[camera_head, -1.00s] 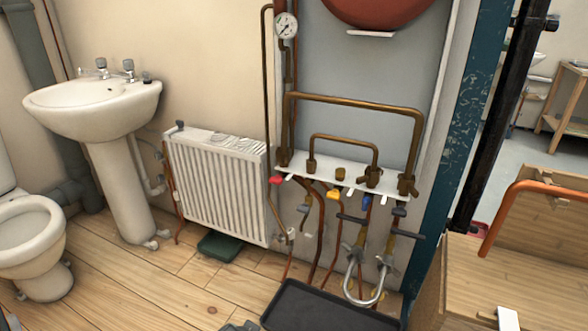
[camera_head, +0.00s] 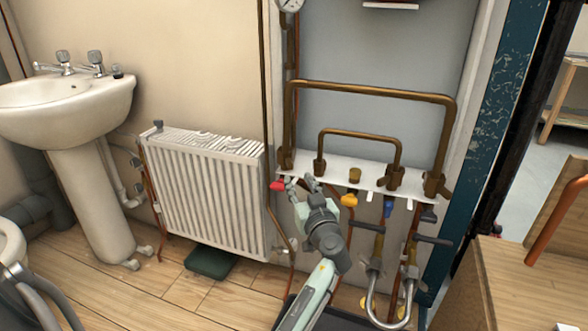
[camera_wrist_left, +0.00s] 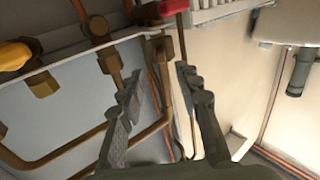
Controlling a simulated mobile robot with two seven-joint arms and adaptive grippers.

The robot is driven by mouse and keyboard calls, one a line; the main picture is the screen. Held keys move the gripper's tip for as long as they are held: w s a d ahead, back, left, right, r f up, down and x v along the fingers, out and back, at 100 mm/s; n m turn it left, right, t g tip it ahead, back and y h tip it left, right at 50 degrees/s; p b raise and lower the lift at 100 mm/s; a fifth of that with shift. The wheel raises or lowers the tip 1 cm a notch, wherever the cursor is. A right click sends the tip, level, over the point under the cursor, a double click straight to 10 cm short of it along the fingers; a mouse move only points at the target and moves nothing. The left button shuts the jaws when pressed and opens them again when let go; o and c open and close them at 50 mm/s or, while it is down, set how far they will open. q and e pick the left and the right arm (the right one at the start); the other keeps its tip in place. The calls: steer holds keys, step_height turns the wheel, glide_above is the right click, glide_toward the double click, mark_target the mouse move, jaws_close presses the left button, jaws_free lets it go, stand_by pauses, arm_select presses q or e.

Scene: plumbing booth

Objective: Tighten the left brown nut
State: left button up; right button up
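The left brown nut (camera_head: 286,158) sits at the foot of the large brown pipe, at the left end of the white shelf. In the left wrist view this nut (camera_wrist_left: 164,52) shows near the fingertips, close to a red handle (camera_wrist_left: 172,6). My left gripper (camera_head: 306,184) is just in front of and below the shelf's left end. Its two fingers (camera_wrist_left: 158,72) are spread apart, with the nut roughly in line with the gap. I cannot tell whether either finger touches it.
A second brown nut (camera_head: 319,167) stands close on the right, with more fittings along the shelf (camera_head: 337,173). Red (camera_head: 277,185) and yellow (camera_head: 349,200) handles hang beneath it. A radiator (camera_head: 206,195) is on the left. A wooden bench (camera_head: 510,285) stands at the right.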

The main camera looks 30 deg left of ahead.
mark_target(291, 167)
arm_select(q)
steer(key=x, duration=0.7)
steer(key=shift+w+a+p, duration=0.1)
steer(key=shift+a+p, duration=0.15)
steer(key=shift+p, duration=0.1)
arm_select(e)
steer(key=d+f+g, duration=0.1)
steer(key=s+d+f+h, duration=0.1)
steer(key=shift+s+d+f+g, duration=0.2)
steer(key=shift+f+g, duration=0.2)
arm_select(q)
jaws_close()
